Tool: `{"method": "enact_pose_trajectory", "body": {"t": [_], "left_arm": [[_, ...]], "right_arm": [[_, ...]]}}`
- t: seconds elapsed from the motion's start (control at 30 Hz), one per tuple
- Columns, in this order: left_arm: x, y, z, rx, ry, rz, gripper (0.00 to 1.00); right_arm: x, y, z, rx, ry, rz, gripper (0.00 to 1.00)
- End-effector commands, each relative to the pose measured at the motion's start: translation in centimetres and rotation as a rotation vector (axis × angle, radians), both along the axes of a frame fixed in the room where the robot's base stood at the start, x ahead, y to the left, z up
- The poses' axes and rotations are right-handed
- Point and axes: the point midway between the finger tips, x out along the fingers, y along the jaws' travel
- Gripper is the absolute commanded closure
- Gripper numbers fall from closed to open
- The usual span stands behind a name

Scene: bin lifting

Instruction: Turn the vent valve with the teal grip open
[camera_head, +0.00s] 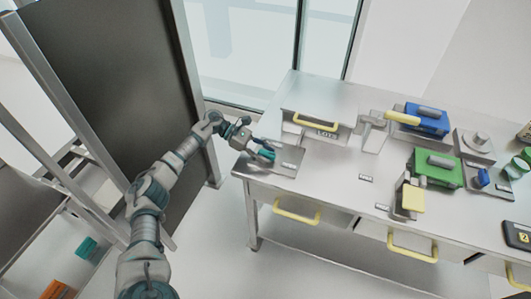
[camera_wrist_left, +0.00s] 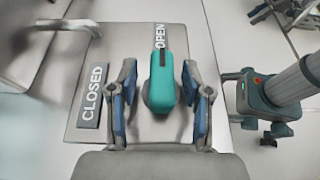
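The vent valve's teal grip (camera_wrist_left: 162,82) stands over a grey plate (camera_wrist_left: 140,40) with the labels CLOSED (camera_wrist_left: 92,95) and OPEN (camera_wrist_left: 160,36). In the left wrist view the grip points up the picture, in line with OPEN. In the head view the teal grip (camera_head: 267,154) is at the left end of the table. My left gripper (camera_wrist_left: 160,105) has its blue-padded fingers spread on both sides of the grip, with a gap on each side. It also shows at the valve in the head view (camera_head: 260,148). My right gripper is not seen.
The metal table (camera_head: 330,188) has yellow-handled drawers below. A drawer box marked LOTS (camera_head: 326,133) stands beside the valve plate. Blue (camera_head: 428,121) and green (camera_head: 436,168) valve blocks and a yellow lever (camera_head: 413,198) are farther right. A dark panel (camera_head: 110,80) stands left of the table.

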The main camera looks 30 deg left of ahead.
Motion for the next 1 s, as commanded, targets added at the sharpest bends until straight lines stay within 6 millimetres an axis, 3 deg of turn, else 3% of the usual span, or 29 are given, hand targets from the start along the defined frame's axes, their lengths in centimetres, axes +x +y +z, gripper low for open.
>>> {"method": "enact_pose_trajectory", "body": {"t": [0.37, 0.8, 1.0], "left_arm": [[-0.2, 0.9, 0.7, -0.001, -0.004, 0.003, 0.50], [-1.8, 9.1, 3.9, -0.004, -0.002, 0.004, 0.50], [-2.2, 10.8, 4.5, -0.003, -0.002, 0.001, 0.50]], "right_arm": [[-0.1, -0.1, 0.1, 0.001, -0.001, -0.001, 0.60], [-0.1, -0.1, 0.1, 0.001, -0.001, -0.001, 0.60], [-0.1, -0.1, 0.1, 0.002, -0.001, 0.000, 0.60]]}}
